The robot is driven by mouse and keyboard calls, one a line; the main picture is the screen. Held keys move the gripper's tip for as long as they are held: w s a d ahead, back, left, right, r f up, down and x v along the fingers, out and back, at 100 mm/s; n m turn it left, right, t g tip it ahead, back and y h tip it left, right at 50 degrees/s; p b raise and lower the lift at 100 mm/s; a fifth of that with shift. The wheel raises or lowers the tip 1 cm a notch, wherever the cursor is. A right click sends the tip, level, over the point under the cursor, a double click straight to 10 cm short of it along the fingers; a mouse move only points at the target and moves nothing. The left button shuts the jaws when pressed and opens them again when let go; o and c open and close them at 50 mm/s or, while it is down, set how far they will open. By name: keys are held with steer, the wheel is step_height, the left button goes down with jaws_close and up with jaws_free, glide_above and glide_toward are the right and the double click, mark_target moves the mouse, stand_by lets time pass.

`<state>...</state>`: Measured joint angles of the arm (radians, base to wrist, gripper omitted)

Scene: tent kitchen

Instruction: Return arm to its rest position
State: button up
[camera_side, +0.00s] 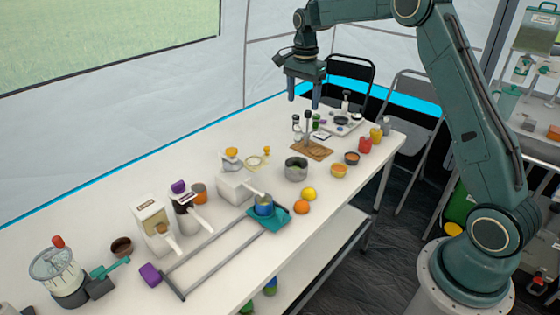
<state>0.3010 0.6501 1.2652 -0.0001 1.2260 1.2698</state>
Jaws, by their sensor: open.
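My gripper (304,92) hangs at the top of the view, above the far end of the white table (110,225). Its two blue fingers point down and stand apart. The gripper is open, with nothing between the fingers. My arm reaches up from its base at the right and bends over toward the table. The gripper is well above the items below it and touches none of them.
Below the gripper are bottles by a brown board (312,151), a grey pot (296,169) and a red pepper (365,145). Folding chairs (408,110) stand behind the table. Air around the gripper looks clear.

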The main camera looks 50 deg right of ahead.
steer(key=shift+r, duration=0.1)
steer(key=s+a+r+n+t, duration=0.1)
steer(key=s+a+r+n, duration=0.45)
steer(key=s, duration=0.25)
steer(key=s+a+r+n+t, duration=0.2)
steer(key=s+a+r+n, duration=0.25)
steer(key=s+r, duration=0.3)
steer(key=s+a+f+n+t, duration=0.1)
steer(key=s+a+f+n, duration=0.1)
steer(key=s, duration=0.7)
steer(key=s+a+f+n+t, duration=0.1)
steer(key=s+a+n, duration=0.3)
steer(key=s, duration=0.6)
steer(key=shift+a+f+n+t, duration=0.15)
steer(key=shift+f+n+t, duration=0.15)
steer(key=shift+f+n, duration=0.55)
steer(key=shift+r, duration=0.2)
steer(key=shift+c, duration=0.5)
